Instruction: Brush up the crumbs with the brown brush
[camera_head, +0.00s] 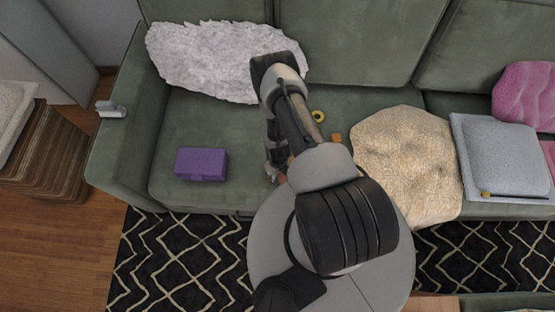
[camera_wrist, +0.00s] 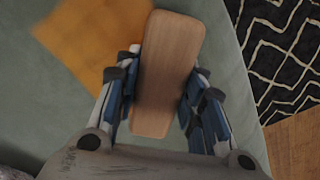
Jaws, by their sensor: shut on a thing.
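In the wrist view, the brown brush (camera_wrist: 170,45) shows as a long, rounded, wood-coloured block. My gripper (camera_wrist: 163,78) has its blue-padded fingers on both sides of the brush and is shut on it. In the head view my gripper (camera_head: 274,173) is low over the front of the green seat, partly hidden by my arm. I cannot make out any crumbs in either view.
A flat orange-brown patch (camera_wrist: 90,40) lies on the green sofa (camera_head: 240,125) beside the brush. A purple box (camera_head: 202,164) sits to the left, a yellow ring (camera_head: 318,116) behind, and a cream cushion (camera_head: 405,160) to the right. A patterned rug (camera_head: 180,255) lies below.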

